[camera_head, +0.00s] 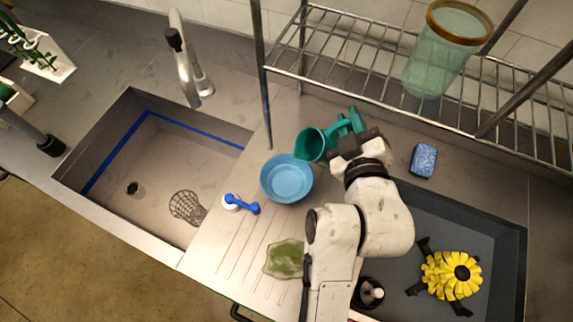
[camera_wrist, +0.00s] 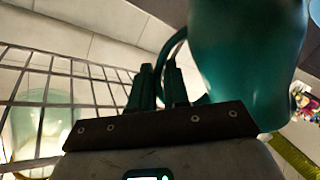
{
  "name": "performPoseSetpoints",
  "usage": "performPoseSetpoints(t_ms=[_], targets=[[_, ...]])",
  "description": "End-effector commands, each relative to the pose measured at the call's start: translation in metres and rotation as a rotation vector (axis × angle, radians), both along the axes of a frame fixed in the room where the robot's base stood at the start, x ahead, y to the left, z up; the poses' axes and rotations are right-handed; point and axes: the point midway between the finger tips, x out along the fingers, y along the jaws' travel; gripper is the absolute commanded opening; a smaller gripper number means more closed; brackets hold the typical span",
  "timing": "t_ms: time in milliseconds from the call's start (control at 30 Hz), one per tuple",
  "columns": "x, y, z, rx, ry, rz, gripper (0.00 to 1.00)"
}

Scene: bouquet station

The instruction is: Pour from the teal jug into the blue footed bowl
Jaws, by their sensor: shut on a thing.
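The teal jug (camera_head: 312,145) is held by my gripper (camera_head: 350,122), beside the far right rim of the blue footed bowl (camera_head: 287,181). The jug is tilted, with its open mouth facing left and toward the bowl. No stream shows, and I cannot tell what is inside the jug. In the wrist view my gripper (camera_wrist: 168,88) is shut on the jug's handle, and the jug's body (camera_wrist: 250,60) fills the upper right. The bowl stands upright on the ribbed drainboard, its foot hidden; its inside looks plain blue.
A sink (camera_head: 150,165) with a tap (camera_head: 188,62) lies left. A wire rack (camera_head: 340,45) holding a gold-rimmed glass vessel (camera_head: 440,55) stands behind. A blue-and-white tool (camera_head: 243,204), a green piece (camera_head: 285,259), a blue sponge (camera_head: 423,160) and a grey tray (camera_head: 510,250) with a yellow flower (camera_head: 452,274) surround the arm.

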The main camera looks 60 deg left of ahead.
Motion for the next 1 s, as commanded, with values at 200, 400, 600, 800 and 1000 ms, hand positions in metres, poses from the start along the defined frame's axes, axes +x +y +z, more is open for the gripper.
performPoseSetpoints(t_ms=[200,400,600,800,1000], targets=[[0.0044,-0.0008,0.0009,0.023,0.086,0.002,0.0],[0.0057,-0.0008,-0.0038,0.035,0.139,0.005,0.0],[0.0056,-0.0007,-0.0037,0.034,0.137,0.005,0.0],[0.0056,-0.0007,-0.0037,0.034,0.136,0.005,0.0],[0.0056,-0.0008,-0.0035,0.034,0.136,0.004,0.0]])
